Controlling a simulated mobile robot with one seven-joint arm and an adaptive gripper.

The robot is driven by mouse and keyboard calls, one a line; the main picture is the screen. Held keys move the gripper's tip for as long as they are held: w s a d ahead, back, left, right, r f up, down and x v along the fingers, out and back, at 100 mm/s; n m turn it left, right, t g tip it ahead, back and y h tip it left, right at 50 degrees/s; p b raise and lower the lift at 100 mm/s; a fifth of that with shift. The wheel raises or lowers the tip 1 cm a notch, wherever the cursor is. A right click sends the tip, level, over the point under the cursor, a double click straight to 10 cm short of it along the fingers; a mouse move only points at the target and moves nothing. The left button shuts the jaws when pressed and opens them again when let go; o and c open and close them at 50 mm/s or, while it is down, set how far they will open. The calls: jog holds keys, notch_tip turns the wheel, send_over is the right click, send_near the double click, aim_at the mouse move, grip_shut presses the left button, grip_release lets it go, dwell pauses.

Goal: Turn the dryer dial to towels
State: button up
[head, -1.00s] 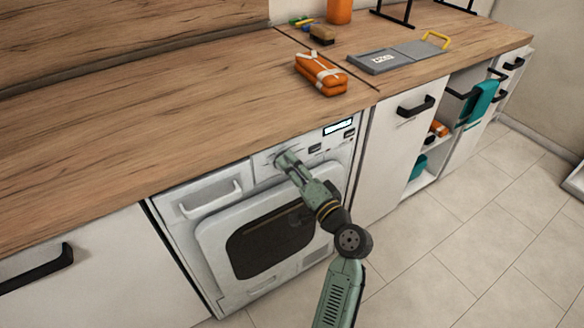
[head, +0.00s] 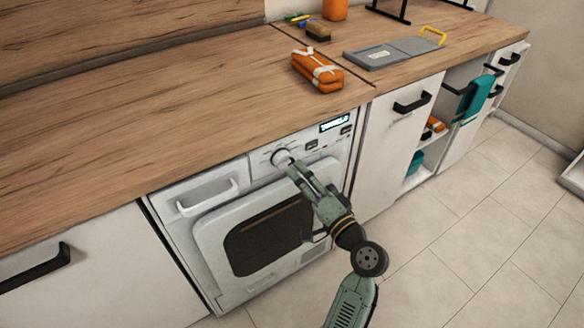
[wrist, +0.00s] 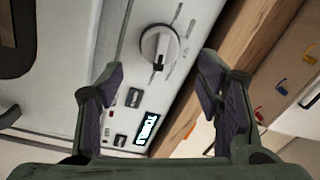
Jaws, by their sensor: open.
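The white dryer (head: 215,222) stands under the worktop. Its round, pale dial (head: 281,157) is on the front panel and is uncovered in the head view. In the wrist view the dial (wrist: 160,45) lies ahead of the fingertips, with a dark pointer mark towards the bottom of the picture and tick marks around it. My gripper (head: 293,170) is open and empty, just in front of and below the dial, apart from it. Its two fingers (wrist: 162,72) are spread wide in the wrist view.
Small dark buttons (head: 311,144) sit beside the dial. The dryer door (head: 268,237) is below it. The worktop edge overhangs the panel closely. An orange pouch (head: 318,71) and a grey board (head: 393,54) lie on the worktop. The floor in front is clear.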

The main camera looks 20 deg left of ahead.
jog(key=v, duration=0.6)
jog(key=shift+d, duration=0.15)
